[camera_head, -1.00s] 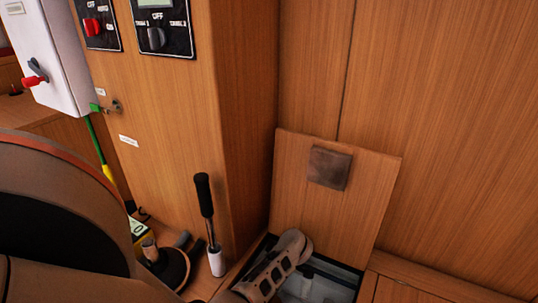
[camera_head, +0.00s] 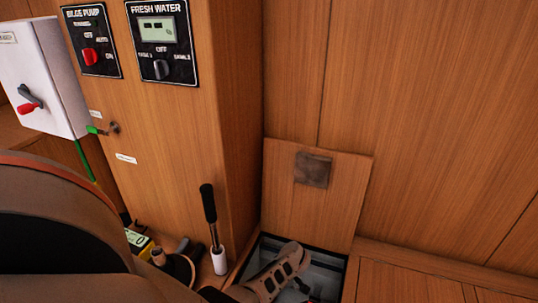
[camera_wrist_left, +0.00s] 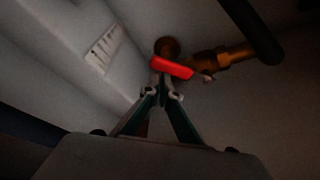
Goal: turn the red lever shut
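The red lever (camera_wrist_left: 172,67) sits on a brass valve (camera_wrist_left: 235,56) inside a dim, pale compartment in the left wrist view. My left gripper (camera_wrist_left: 161,82) points at it; its two fingers converge to a closed tip at the lever's left part, touching it or very close. I cannot make out the lever between the fingers. In the head view my left arm reaches down into the open floor hatch (camera_head: 333,262), and the valve there is hidden or too small to tell. My right gripper is not in view.
The hatch lid (camera_head: 345,205) leans upright against the wood wall. A black-handled pump lever (camera_head: 209,205) stands left of the hatch. A white switch box (camera_head: 42,85) and two control panels (camera_head: 162,42) are on the left. A dark hose (camera_wrist_left: 252,30) crosses above the brass valve.

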